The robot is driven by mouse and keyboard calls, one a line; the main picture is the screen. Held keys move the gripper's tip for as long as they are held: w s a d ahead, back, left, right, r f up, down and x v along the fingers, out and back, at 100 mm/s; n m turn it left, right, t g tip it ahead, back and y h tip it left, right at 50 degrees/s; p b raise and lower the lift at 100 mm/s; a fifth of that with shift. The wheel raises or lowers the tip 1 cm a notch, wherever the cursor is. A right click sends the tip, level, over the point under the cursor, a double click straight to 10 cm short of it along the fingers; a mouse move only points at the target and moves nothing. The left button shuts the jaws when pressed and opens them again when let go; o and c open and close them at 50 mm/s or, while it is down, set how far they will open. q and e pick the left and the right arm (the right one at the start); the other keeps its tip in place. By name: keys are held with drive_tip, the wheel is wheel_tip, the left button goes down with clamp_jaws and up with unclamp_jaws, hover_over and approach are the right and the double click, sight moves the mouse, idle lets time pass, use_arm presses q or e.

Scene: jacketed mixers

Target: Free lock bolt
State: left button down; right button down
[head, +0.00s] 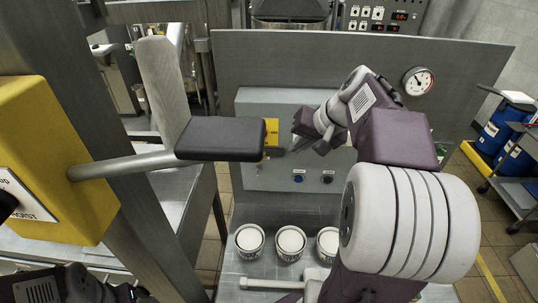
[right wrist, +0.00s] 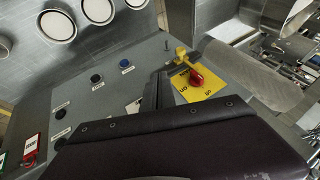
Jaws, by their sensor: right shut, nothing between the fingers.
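A yellow switch plate (right wrist: 210,88) with a red knob (right wrist: 196,78) is on the grey control panel (right wrist: 95,100) in the right wrist view. A yellow piece (right wrist: 181,55), which may be the lock bolt, sits at the plate's upper edge. In the head view the plate (head: 272,130) is partly hidden by a dark pad. My right gripper (head: 286,149) is shut and empty in front of the panel. In the right wrist view its fingers (right wrist: 163,88) appear beside the plate's left edge; contact cannot be told.
A dark pad (head: 222,138) on a grey arm juts from the yellow hoist box (head: 45,160), close left of my right gripper. White-filled cups (head: 290,243) stand below the panel. Blue and black buttons (head: 298,178) sit lower on the panel. A gauge (head: 418,82) is at upper right.

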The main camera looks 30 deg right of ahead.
drive_tip(key=w+a+f+p, duration=0.4)
drive_tip(key=w+f, duration=0.3)
drive_tip(key=f, duration=0.1)
drive_tip(key=shift+w+f, duration=0.4)
drive_tip(key=shift+w+f, duration=0.1)
